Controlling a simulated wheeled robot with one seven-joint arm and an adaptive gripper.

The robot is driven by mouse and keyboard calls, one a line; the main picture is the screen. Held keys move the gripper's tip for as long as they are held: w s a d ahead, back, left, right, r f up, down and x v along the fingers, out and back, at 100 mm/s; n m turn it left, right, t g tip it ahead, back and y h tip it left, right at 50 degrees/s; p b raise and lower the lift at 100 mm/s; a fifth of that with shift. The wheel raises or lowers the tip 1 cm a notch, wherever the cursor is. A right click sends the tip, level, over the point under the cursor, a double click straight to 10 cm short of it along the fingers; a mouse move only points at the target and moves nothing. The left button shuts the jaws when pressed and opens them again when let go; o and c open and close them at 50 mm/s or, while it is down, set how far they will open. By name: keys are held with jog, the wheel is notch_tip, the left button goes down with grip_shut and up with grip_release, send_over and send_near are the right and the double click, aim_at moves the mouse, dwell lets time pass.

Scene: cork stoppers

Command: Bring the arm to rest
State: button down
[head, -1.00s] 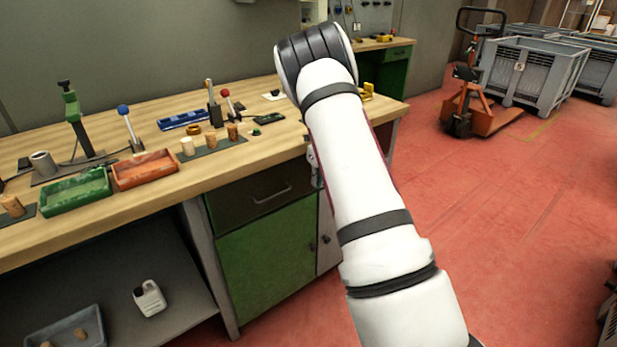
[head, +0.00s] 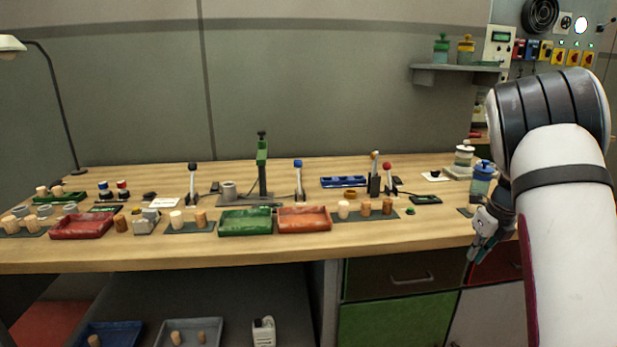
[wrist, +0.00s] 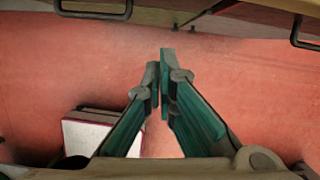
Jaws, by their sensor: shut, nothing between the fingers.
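My gripper (head: 476,254) hangs at the front edge of the workbench, at the right in the head view, pointing down. In the wrist view its two green-and-grey fingers (wrist: 160,65) are together at the tips with nothing between them. Below them is the red floor (wrist: 230,90). My white arm fills the right side of the head view and hides part of the bench behind it. Cork stoppers (head: 365,207) stand on a dark strip on the bench, to the left of my gripper and apart from it.
The wooden workbench (head: 300,246) carries a green tray (head: 245,222), an orange tray (head: 303,219), a red tray (head: 82,225) and several levers. A blue-lidded jar (head: 481,180) stands close to my gripper. Drawers (head: 400,277) lie under the bench. Drawer handles show in the wrist view (wrist: 95,10).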

jog(key=s+a+r+n+y, duration=0.1)
jog(key=s+a+r+n, duration=0.75)
jog(key=a, duration=0.25)
jog(key=s+a+r+n+y, duration=0.1)
jog(key=s+a+r+n, duration=0.75)
jog(key=s+a, duration=0.2)
jog(key=s+a+f+n+g+h, duration=0.1)
jog(key=s+a+n, duration=0.3)
jog(key=s+n, duration=0.65)
jog(key=s+a+f+n+h, duration=0.1)
jog(key=s+a+f+n, duration=0.15)
jog(key=s+n, duration=0.75)
notch_tip(320, 180, up, 15)
jog(key=s+m+t+p, duration=0.2)
jog(key=m+p, duration=0.1)
jog(key=p, duration=0.9)
jog(key=shift+s, duration=0.15)
jog(key=shift+a, duration=0.1)
